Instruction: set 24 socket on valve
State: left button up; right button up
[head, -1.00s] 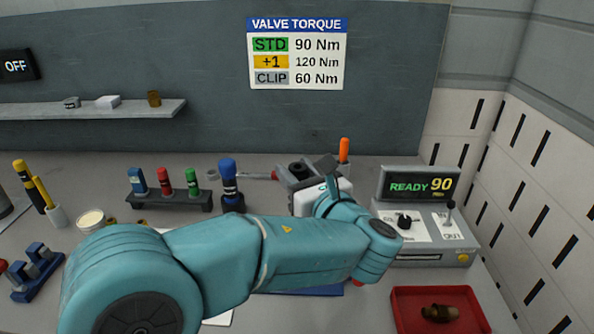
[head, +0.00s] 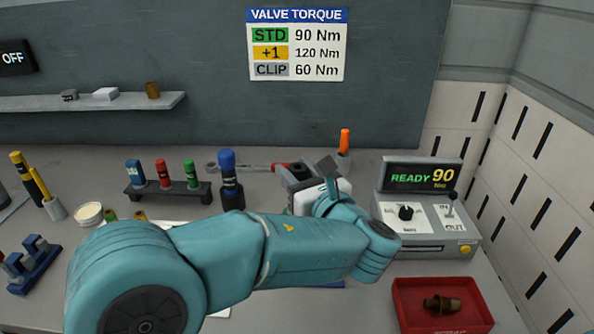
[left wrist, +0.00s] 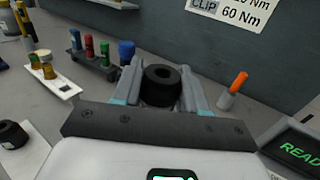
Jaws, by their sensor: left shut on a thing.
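My left gripper (head: 318,186) reaches over the bench, its jaws partly hidden by my wrist in the head view. In the left wrist view its two grey fingers (left wrist: 162,92) are shut on a black hollow cylinder (left wrist: 162,80), which looks like a socket. Its open end faces up, and no size mark is readable. It also shows as a dark piece (head: 298,171) in the head view. A brass fitting (head: 444,304) lies on its side in a red tray (head: 398,318) at the lower right. I cannot tell which piece is the valve. My right gripper is not in view.
A torque controller (head: 430,240) reading READY 90 stands right of my gripper. A rack (head: 168,195) holds blue, red and green pieces, with a larger blue-capped tool (head: 229,180) beside it. A red-handled wrench (head: 245,168) lies behind. Another black ring (left wrist: 12,134) sits on white paper.

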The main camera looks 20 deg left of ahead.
pick_arm(q)
jog(key=shift+f+b, duration=0.5)
jog(key=shift+f, duration=0.25)
jog(key=o, duration=1.2)
notch_tip(320, 180, up, 6)
jog(key=p, duration=0.5)
jog(key=shift+p, duration=0.4)
